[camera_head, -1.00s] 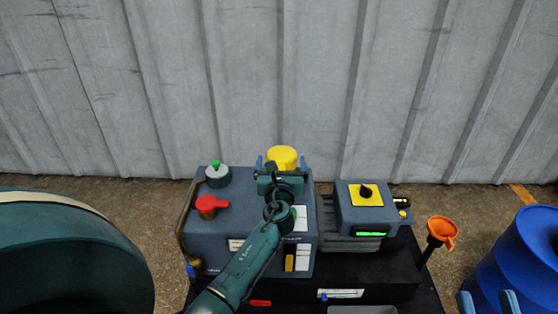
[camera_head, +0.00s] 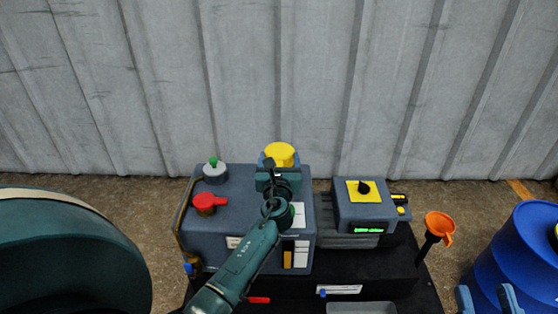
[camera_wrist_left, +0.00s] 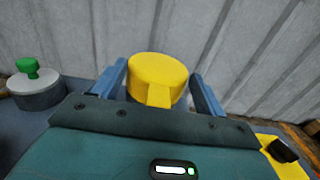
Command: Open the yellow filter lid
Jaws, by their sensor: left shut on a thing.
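The yellow filter lid (camera_head: 279,154) is a round cap at the back of the blue-grey machine (camera_head: 240,232). It also shows in the left wrist view (camera_wrist_left: 158,75), with a yellow tab facing me. My left gripper (camera_head: 280,161) has one blue finger on each side of the lid and is shut on it. The lid looks level, and its underside is hidden. My right gripper (camera_head: 486,298) shows only its two blue fingers at the bottom right, apart with nothing between them.
A grey unit (camera_head: 364,211) with a yellow-plated black knob stands to the right. Further right are an orange funnel (camera_head: 439,226) and a blue barrel (camera_head: 520,255). A corrugated wall is behind.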

